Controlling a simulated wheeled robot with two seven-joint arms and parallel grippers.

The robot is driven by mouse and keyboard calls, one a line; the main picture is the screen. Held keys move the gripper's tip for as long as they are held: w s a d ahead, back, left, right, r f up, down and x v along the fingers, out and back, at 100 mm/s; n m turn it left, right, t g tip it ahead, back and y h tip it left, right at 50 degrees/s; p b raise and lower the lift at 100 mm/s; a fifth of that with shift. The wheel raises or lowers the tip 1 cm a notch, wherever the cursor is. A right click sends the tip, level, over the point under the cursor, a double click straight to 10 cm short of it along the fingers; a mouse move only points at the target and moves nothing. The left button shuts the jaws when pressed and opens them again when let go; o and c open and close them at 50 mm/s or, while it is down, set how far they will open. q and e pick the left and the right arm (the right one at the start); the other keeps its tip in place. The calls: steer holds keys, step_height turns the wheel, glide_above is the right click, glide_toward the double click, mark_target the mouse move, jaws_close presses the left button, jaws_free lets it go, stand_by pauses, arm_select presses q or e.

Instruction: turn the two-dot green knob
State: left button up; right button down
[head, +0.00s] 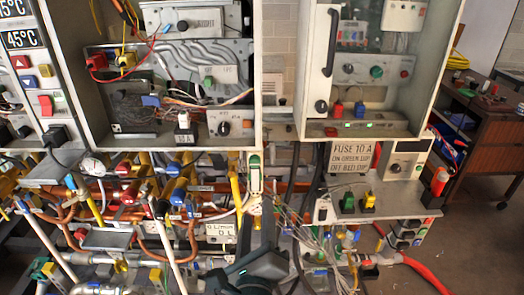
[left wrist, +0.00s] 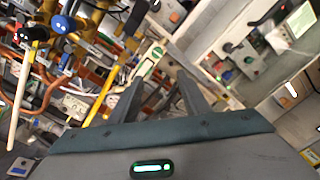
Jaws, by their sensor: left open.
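Several green parts show in the head view, and I cannot make out dots on any of them. One green knob (head: 377,71) is inside the right cabinet and another (head: 208,82) is on the left cabinet's panel. A green knob (head: 348,202) sits on the low right box, beside a yellow one. A green-topped upright part (head: 254,162) stands between the cabinets; a green and white part (left wrist: 149,62) shows beyond my fingers in the left wrist view. My left gripper (head: 262,235) is low in the middle, open and empty between its fingers (left wrist: 160,80). My right gripper is not in view.
Copper pipes (head: 155,240) and blue-handled valves crowd the lower left. Loose grey wires (head: 300,225) hang close beside my left gripper. The right cabinet (head: 285,85) has an edge jutting forward. A red hose (head: 425,273) runs over the open floor at right.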

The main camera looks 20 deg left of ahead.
arm_select(q)
steer(key=shift+s+a+r+y, duration=0.15)
steer(key=shift+a+r+y, duration=0.15)
steer(key=shift+a, duration=0.05)
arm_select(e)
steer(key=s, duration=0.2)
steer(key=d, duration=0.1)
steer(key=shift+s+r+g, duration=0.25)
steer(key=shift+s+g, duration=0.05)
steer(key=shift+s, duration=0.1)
arm_select(q)
steer(key=p, duration=0.6)
glide_toward(254, 164)
steer(key=x, duration=0.7)
steer(key=shift+w+a+r, duration=0.15)
steer(key=shift+w, duration=0.25)
steer(key=shift+w+a, duration=0.1)
steer(key=shift+w, duration=0.35)
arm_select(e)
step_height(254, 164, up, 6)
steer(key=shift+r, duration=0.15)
arm_select(q)
steer(key=shift+c, duration=0.6)
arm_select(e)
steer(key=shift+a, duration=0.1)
